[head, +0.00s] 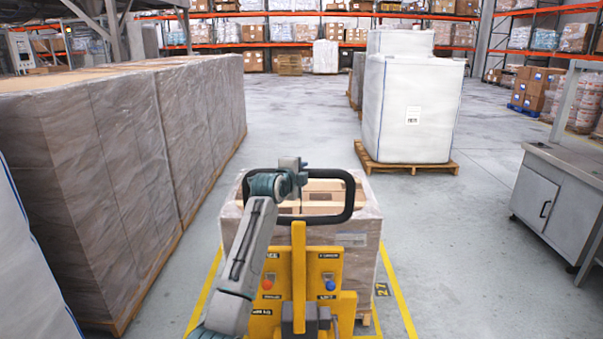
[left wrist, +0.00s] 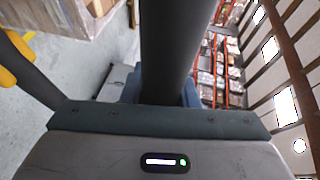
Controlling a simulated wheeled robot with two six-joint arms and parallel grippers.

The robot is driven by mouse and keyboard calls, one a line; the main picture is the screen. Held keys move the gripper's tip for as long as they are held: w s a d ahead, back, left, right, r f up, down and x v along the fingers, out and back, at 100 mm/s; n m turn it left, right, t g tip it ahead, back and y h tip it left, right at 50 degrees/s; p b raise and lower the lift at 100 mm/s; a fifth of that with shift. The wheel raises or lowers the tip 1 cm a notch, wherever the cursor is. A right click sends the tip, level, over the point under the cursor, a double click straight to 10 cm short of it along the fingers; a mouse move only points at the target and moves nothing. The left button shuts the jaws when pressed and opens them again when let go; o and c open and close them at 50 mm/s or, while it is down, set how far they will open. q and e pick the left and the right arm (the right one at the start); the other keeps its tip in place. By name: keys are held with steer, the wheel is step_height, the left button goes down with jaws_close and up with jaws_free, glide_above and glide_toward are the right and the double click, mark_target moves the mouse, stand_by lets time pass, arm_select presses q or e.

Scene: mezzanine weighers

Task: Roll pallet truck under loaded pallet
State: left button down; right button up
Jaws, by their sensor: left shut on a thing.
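The yellow pallet truck (head: 326,262) stands directly in front of me, with a red and a blue button on its panel. Its black loop handle (head: 348,196) rises above the panel. My left gripper (head: 291,180) is shut on the left part of this handle. In the left wrist view the dark handle bar (left wrist: 168,50) runs between the fingers of the gripper (left wrist: 162,92). A wrapped load of cartons (head: 352,235) stands just beyond the truck, mostly behind it. The forks and most of the pallet under this load are hidden. My right gripper is not in view.
Yellow floor lines (head: 398,290) flank the truck and load. A long row of wrapped pallets (head: 110,165) stands at left. A white wrapped load (head: 410,105) on a wooden pallet (head: 408,167) stands ahead right. A grey cabinet (head: 548,205) is at right. Open floor lies between.

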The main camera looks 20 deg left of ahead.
arm_select(q)
steer(key=c, duration=1.1)
jaws_free()
steer(key=shift+s, duration=0.5)
steer(key=b+v, duration=0.2)
steer(key=v, duration=0.8)
steer(key=shift+w+b, duration=0.1)
steer(key=shift+b, duration=0.25)
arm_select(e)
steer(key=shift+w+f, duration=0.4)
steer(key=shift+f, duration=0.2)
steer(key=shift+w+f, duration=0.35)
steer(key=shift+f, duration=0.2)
